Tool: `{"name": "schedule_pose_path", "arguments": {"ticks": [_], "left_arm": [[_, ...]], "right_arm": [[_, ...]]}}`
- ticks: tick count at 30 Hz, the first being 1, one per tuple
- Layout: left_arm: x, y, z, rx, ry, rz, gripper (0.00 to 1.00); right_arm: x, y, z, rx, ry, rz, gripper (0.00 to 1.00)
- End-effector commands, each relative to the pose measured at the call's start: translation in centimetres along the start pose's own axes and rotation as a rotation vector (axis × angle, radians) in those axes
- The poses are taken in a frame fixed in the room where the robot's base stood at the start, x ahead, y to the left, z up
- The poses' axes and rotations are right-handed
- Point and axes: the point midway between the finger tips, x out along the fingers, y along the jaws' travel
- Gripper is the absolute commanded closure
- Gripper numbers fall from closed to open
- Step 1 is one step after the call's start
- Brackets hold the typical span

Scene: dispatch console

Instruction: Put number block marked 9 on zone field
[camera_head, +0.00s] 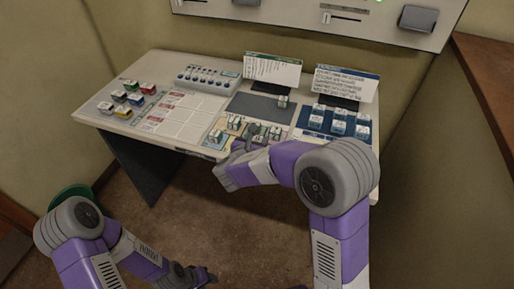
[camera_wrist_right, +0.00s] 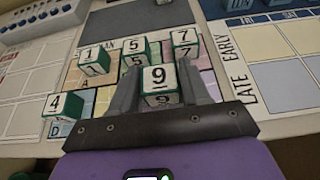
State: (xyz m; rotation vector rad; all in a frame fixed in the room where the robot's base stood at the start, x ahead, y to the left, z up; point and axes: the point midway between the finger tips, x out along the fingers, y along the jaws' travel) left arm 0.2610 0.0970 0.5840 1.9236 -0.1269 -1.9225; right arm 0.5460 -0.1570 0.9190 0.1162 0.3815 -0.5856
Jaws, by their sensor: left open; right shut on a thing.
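The number block marked 9 (camera_wrist_right: 158,78) is white and green. My right gripper (camera_wrist_right: 160,88) is shut on it, with one finger on each side, over the coloured lettered grid (camera_wrist_right: 105,99). In the head view my right gripper (camera_head: 258,135) is over the same part of the table, and the block is hard to pick out there. Whether the block touches the grid I cannot tell. No label that reads as zone field is legible. My left gripper (camera_head: 196,277) is open and empty, low in front of the table.
Blocks marked 1 (camera_wrist_right: 92,61), 5 (camera_wrist_right: 135,50), 7 (camera_wrist_right: 185,44) and 4 (camera_wrist_right: 66,105) stand close around the held block. A dark grey panel (camera_head: 256,109) behind carries one block.

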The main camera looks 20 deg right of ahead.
Motion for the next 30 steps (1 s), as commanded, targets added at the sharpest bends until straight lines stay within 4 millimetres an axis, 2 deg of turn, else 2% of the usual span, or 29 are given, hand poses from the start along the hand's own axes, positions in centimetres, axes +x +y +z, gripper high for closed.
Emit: {"name": "schedule_pose_path", "arguments": {"ticks": [1, 3, 15, 16, 21, 30], "left_arm": [[0.7, -0.3, 0.0, 0.0, 0.0, 0.0, 0.57], [1.0, -0.4, 0.0, 0.0, 0.0, 0.0, 0.57], [1.3, -0.5, -0.1, 0.0, 0.0, 0.0, 0.57], [1.3, -0.5, -0.1, 0.0, 0.0, 0.0, 0.57], [1.2, -0.5, -0.1, 0.0, 0.0, 0.0, 0.57], [1.1, -0.4, 0.0, 0.0, 0.0, 0.0, 0.57]], "right_arm": [[0.6, -0.1, -1.3, -0.002, 0.001, -0.002, 0.83], [0.9, 0.0, -2.0, -0.002, 0.0, -0.001, 0.83], [1.0, 0.0, -2.4, 0.001, -0.001, 0.0, 0.83], [1.0, 0.0, -2.5, 0.001, -0.001, 0.0, 0.53], [1.0, 0.0, -2.3, 0.001, -0.001, 0.0, 0.29], [0.9, 0.0, -2.2, 0.001, -0.001, 0.0, 0.29]]}}
